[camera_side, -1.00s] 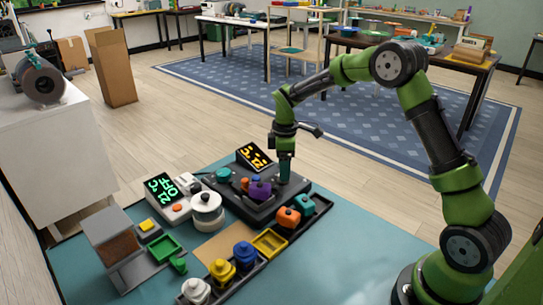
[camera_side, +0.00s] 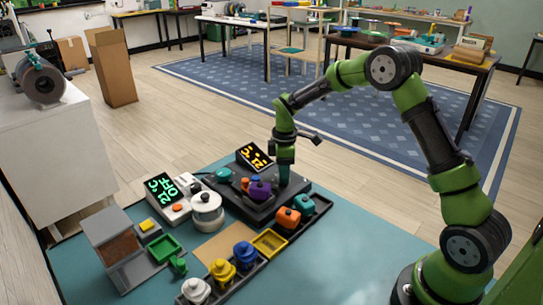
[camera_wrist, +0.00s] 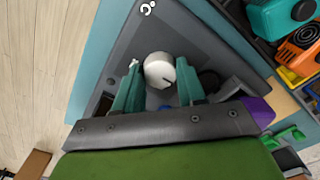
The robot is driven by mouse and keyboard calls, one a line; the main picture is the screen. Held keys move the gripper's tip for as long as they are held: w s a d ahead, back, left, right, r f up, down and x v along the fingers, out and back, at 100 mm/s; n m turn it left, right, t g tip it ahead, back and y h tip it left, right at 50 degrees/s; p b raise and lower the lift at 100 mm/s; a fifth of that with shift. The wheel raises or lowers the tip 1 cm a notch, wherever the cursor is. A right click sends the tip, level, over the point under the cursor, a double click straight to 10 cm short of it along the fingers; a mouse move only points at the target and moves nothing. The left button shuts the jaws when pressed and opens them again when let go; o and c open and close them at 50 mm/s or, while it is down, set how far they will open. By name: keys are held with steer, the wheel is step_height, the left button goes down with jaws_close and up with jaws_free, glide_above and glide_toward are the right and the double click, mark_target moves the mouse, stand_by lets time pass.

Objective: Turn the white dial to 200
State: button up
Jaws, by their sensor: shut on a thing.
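The white dial (camera_wrist: 159,70) sits on a dark grey device (camera_wrist: 205,45) and has a dark pointer line on its face. In the wrist view my gripper (camera_wrist: 157,80) has its two teal fingers on either side of the dial, shut on it. In the side view my gripper (camera_side: 284,177) points down onto the right part of the device (camera_side: 262,212) and hides the dial. An orange display (camera_side: 255,157) stands at the device's back; I cannot read its digits surely.
A purple part (camera_side: 259,189) and a teal pot (camera_side: 223,174) are close to my gripper. A white unit with a green display (camera_side: 162,191) reading 21 °C OFF stands left. A black tray with orange and teal pots (camera_side: 304,203) lies right. Bare teal table is at front right.

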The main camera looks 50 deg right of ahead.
steer(key=shift+m, duration=0.4)
steer(key=m, duration=0.4)
steer(key=shift+m, duration=0.3)
steer(key=m, duration=0.9)
steer(key=shift+m, duration=2.7)
steer(key=o, duration=1.1)
steer(key=shift+c, duration=0.2)
